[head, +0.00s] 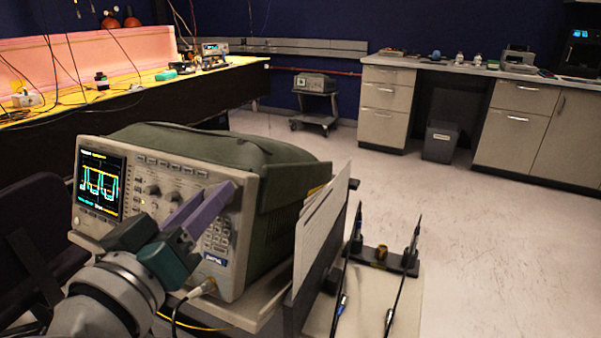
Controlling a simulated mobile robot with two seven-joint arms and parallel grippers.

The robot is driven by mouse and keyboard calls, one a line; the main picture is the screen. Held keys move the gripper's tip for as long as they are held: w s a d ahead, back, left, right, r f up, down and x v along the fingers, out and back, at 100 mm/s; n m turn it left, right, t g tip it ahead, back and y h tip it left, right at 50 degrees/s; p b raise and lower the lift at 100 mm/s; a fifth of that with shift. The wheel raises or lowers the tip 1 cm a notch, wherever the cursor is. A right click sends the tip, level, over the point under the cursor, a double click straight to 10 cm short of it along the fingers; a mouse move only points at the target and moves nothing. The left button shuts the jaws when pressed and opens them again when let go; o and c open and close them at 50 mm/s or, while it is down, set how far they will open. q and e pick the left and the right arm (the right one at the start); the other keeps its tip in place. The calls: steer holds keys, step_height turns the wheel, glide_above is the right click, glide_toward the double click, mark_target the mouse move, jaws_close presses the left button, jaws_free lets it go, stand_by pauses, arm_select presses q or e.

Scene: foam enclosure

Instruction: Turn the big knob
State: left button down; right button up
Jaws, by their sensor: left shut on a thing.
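An oscilloscope (240,160) with a green cover and a lit screen (101,185) stands on a cart, its front panel facing me. My left gripper (214,190), with purple fingers, reaches up to the upper right of the panel. It is shut on what appears to be the big knob, which the fingers hide. My right gripper is not in view.
A cable plugs into the panel's lower edge (207,287). Papers (321,232) stand upright right of the oscilloscope, beside a holder with probes (384,258). A workbench (235,64) and grey cabinets (388,100) line the back. The floor at right is clear.

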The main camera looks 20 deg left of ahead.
arm_select(q)
steer(key=c, duration=0.5)
jaws_free()
steer(key=shift+c, duration=0.2)
steer(key=s+d, duration=0.1)
steer(key=s, duration=0.8)
steer(key=shift+s+d, duration=0.25)
steer(key=shift+s, duration=0.15)
steer(key=shift+r, duration=0.1)
